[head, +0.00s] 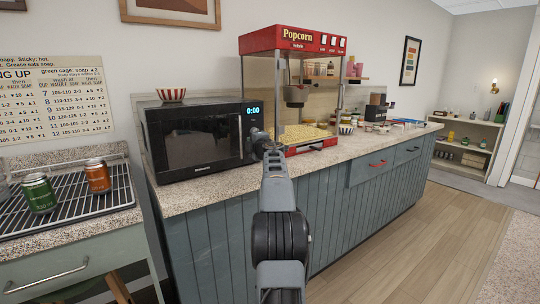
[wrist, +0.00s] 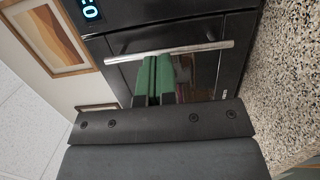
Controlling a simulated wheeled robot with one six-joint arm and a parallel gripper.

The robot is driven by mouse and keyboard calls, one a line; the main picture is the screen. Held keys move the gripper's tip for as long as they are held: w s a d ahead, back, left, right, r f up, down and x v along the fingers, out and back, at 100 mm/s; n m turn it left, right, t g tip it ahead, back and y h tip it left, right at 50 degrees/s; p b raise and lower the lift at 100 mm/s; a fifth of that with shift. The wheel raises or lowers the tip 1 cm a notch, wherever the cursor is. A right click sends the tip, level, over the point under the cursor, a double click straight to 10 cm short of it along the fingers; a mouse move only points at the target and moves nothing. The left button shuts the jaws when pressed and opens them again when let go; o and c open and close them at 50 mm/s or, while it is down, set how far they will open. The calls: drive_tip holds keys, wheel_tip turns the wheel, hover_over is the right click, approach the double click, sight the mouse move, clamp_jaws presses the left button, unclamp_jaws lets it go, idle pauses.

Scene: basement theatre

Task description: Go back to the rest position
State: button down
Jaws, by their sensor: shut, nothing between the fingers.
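My gripper (wrist: 158,80) shows in the wrist view with its two green-padded fingers together and nothing between them. It is in front of the black microwave (wrist: 222,25), near the silver door handle (wrist: 195,48). I cannot tell whether the fingertips touch the handle or door. In the head view my arm reaches up the middle toward the right end of the microwave (head: 195,140), and the fingers are hidden or too small to make out there. The microwave door is shut and its display reads 0:00.
A red popcorn machine (head: 294,40) stands right of the microwave on the speckled counter (head: 200,193). A striped bowl (head: 171,95) sits on the microwave. The wooden floor (head: 410,255) at right is clear.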

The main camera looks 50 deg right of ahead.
drive_tip(key=s, duration=0.9)
drive_tip(key=w+a+r+m+g+p, duration=0.1)
drive_tip(key=a+r+m+p, duration=0.25)
drive_tip(key=a, duration=0.25)
drive_tip(key=a+r+m+g+h+p, duration=0.1)
drive_tip(key=a+r+m+p, duration=0.2)
drive_tip(key=a, duration=0.4)
drive_tip(key=w+a+r+m+g+p, duration=0.1)
drive_tip(key=a+m+g+p, duration=0.15)
drive_tip(key=a+p, duration=0.3)
drive_tip(key=s+a+f+m+g+y+p, duration=0.1)
drive_tip(key=s+a+f+g+y+p, duration=0.1)
drive_tip(key=s+a, duration=0.5)
drive_tip(key=s+a+f+m+g+y+p, duration=0.2)
drive_tip(key=s+a+f+p, duration=0.3)
drive_tip(key=a, duration=0.7)
drive_tip(key=s+a+f+m+g+y+p, duration=0.1)
drive_tip(key=s+a+f+g+y+p, duration=0.2)
drive_tip(key=s+a, duration=0.6)
drive_tip(key=shift+s+a+f+g+y+p, duration=0.2)
drive_tip(key=shift+a+g+y+p, duration=0.15)
drive_tip(key=shift+a+g+y, duration=0.35)
drive_tip(key=shift+w+d, duration=0.1)
drive_tip(key=shift+d, duration=0.1)
